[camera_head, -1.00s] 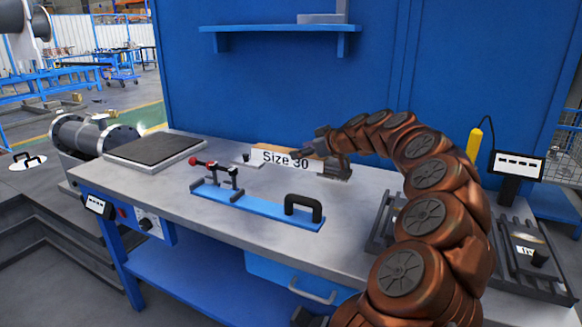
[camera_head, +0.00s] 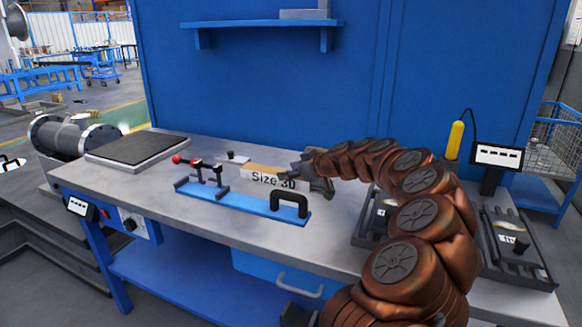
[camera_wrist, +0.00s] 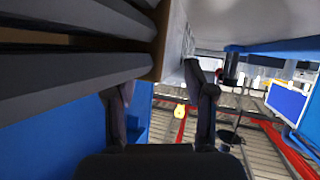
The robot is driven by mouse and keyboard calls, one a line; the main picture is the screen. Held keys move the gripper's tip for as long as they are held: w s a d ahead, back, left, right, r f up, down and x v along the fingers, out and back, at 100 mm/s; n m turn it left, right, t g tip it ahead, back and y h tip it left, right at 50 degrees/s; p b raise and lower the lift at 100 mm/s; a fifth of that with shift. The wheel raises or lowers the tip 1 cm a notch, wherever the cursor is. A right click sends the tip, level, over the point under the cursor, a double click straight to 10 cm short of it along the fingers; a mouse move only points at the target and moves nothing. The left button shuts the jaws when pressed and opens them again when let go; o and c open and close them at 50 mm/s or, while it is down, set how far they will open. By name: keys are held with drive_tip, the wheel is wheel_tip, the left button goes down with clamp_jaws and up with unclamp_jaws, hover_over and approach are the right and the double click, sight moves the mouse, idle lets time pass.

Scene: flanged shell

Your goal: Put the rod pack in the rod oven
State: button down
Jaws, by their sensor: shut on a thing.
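The rod pack (camera_head: 272,182) is a long box with a tan top and a white side marked "Size 30". It lies level just behind the blue clamp fixture in the head view; whether it touches the bench I cannot tell. My gripper (camera_head: 306,177) is shut on its right end. In the wrist view, the pack (camera_wrist: 172,45) shows close up, with dark rod-like shapes at left, and the fingers of my gripper (camera_wrist: 160,105) reach toward it. I cannot make out for sure which thing is the rod oven.
The blue fixture (camera_head: 240,202) with a red-knobbed clamp and black handle lies on the bench (camera_head: 215,232). A dark plate (camera_head: 138,148) is at left. A yellow cylinder (camera_head: 454,140), a display (camera_head: 497,155) and black racks (camera_head: 512,245) stand at right. A shelf (camera_head: 265,25) hangs above.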

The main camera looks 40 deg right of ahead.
drive_tip(key=shift+c, duration=1.9)
unclamp_jaws()
drive_tip(key=shift+r, duration=0.1)
